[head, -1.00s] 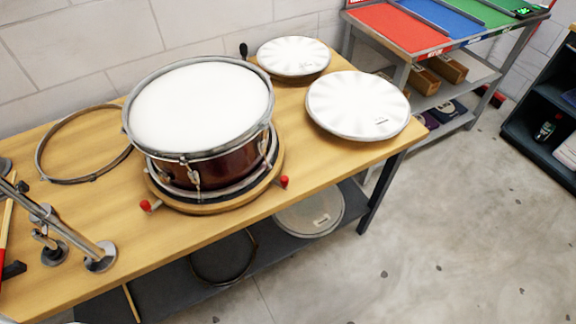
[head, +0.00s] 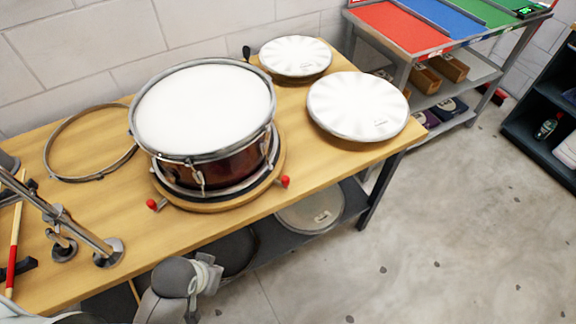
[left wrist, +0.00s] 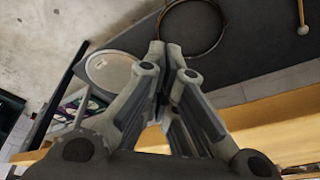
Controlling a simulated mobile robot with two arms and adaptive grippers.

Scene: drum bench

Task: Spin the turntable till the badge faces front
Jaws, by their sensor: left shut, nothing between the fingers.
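A dark red snare drum (head: 222,168) with a white head and chrome rims sits on a round wooden turntable (head: 214,204) on the bench. Red-tipped pegs stick out from the turntable at the front left (head: 152,204) and front right (head: 285,181). No badge shows on the visible side of the drum shell. My left gripper (left wrist: 166,47) is shut and empty, seen in the left wrist view over the lower shelf, near the bench's wooden edge. My left arm shows at the bottom of the head view, in front of the bench. My right gripper is not in view.
A bare hoop (head: 90,143) lies left of the drum; two white drumheads (head: 357,106) (head: 295,57) lie right of it. A metal stand (head: 75,230) is at the left. The lower shelf (left wrist: 265,50) holds a hoop (left wrist: 195,22) and a drumhead (left wrist: 108,70).

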